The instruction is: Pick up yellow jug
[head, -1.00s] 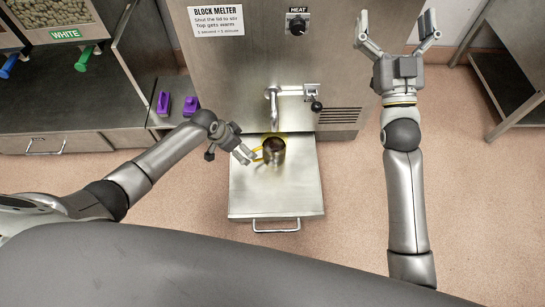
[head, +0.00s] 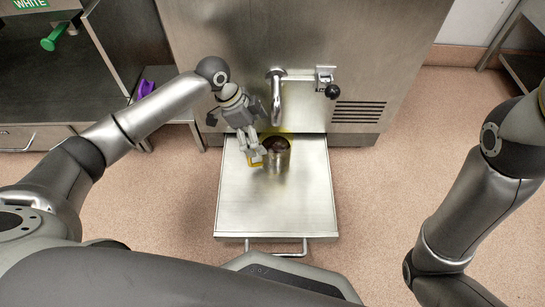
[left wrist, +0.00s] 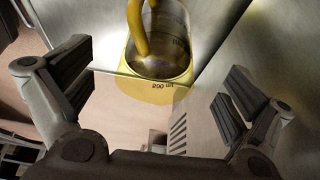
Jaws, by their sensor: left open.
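The yellow jug (head: 279,158) is a see-through cup with a yellow rim and handle and something dark inside. It stands upright on the metal shelf, just in front of the melter's spout. My left gripper (head: 252,149) is open at the jug's left, close to its handle. In the left wrist view the jug (left wrist: 160,62) and its yellow handle (left wrist: 138,28) show at the top, between the two spread fingers from side to side. No finger visibly closes on it. My right arm shows at the right, but its gripper is out of frame.
The metal shelf (head: 250,213) has free room in front of the jug. The spout (head: 277,100) hangs just behind it, with a black-knobbed lever (head: 332,90) to the right. A purple object (head: 146,89) sits on the counter at left.

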